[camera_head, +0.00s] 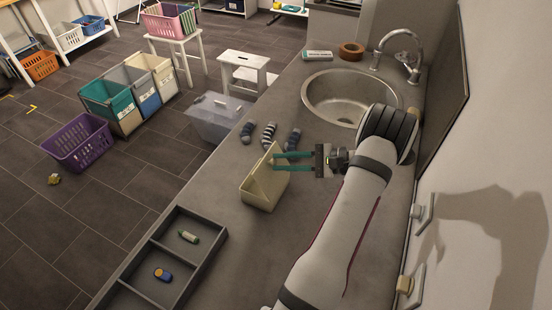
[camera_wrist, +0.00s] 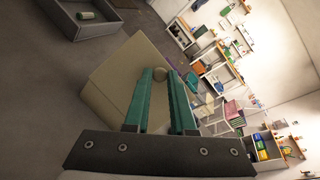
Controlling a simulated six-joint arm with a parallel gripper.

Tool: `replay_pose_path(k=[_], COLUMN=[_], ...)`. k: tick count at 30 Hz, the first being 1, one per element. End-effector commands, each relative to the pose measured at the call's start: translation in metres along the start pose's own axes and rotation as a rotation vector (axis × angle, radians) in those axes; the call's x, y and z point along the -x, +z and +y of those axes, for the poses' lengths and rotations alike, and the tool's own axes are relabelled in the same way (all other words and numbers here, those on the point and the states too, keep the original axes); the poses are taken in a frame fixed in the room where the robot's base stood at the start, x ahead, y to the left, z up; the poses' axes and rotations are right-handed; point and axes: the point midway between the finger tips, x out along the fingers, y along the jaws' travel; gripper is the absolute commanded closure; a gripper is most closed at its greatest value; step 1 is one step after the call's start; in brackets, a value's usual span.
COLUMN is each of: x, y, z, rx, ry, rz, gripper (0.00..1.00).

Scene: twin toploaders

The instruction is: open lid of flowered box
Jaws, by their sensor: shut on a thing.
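A cream box (camera_head: 259,195) stands on the grey counter, left of my arm. Its lid (camera_head: 268,169) appears raised and tilted up steeply; no flowers can be made out on it. My gripper (camera_head: 274,158) reaches in from the right with its teal fingers at the upper part of the lid. In the wrist view, the fingers (camera_wrist: 168,74) close around a small round knob (camera_wrist: 173,72) at the lid (camera_wrist: 130,72).
A grey divided tray (camera_head: 215,236) holds a green tube (camera_head: 188,237) and a blue-yellow item (camera_head: 162,274). Several rolled socks (camera_head: 268,134) lie behind the box, before the sink (camera_head: 349,99). The counter's left edge drops to the floor near a clear bin (camera_head: 217,117).

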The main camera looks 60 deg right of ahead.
Motion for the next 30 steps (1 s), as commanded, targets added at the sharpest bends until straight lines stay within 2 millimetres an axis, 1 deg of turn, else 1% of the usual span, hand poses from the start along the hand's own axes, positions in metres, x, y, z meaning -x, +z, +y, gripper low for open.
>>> replay_pose_path(k=[6,13,21,30], x=[0.013,0.021,0.025,0.026], y=[-0.002,-0.003,-0.004,-0.004], z=[0.007,0.011,0.014,0.014], rx=[0.04,0.073,0.091,0.093], ry=[-0.104,-0.178,-0.215,-0.222], rz=[-0.112,-0.193,-0.237,-0.243], gripper=[1.0,1.0,1.0,1.0])
